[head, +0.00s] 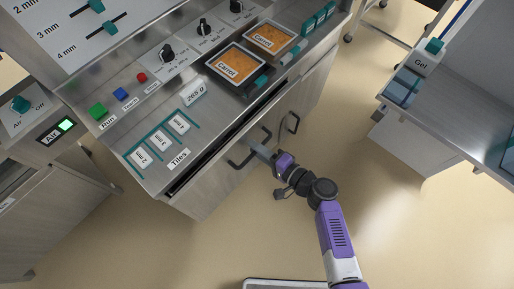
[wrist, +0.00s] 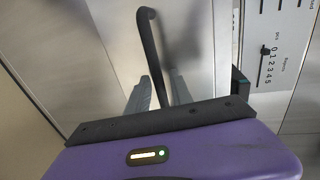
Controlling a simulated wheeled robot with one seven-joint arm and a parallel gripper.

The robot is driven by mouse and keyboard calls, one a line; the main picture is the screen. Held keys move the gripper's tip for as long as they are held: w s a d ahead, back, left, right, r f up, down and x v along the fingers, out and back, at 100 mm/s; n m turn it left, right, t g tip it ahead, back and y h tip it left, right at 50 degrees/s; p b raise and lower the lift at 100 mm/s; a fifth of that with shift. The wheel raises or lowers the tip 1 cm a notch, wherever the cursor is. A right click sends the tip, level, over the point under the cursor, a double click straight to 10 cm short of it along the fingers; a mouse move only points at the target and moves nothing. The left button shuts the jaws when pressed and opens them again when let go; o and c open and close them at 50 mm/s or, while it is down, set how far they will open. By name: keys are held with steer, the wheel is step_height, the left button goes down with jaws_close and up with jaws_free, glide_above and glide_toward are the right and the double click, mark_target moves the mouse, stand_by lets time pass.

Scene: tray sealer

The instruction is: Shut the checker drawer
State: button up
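The drawer front (head: 205,188) is a pale panel under the counter's edge, with a dark gap along its top. I cannot read a label naming it as the checker drawer. It has a black bar handle (head: 241,161). My gripper (head: 259,151) is at the cabinet front, close beside this handle in the head view. In the wrist view, a black bar handle (wrist: 150,45) runs down between the two grey fingers (wrist: 160,94) of my gripper. The fingers stand apart and look open. Whether they touch the bar is hard to tell.
The counter holds tiles (head: 160,140), buttons, knobs and two Carrot trays (head: 236,69). A side table with a Gel dispenser (head: 428,58) stands at the right. The floor between is clear.

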jaws_close()
stand_by(1.2)
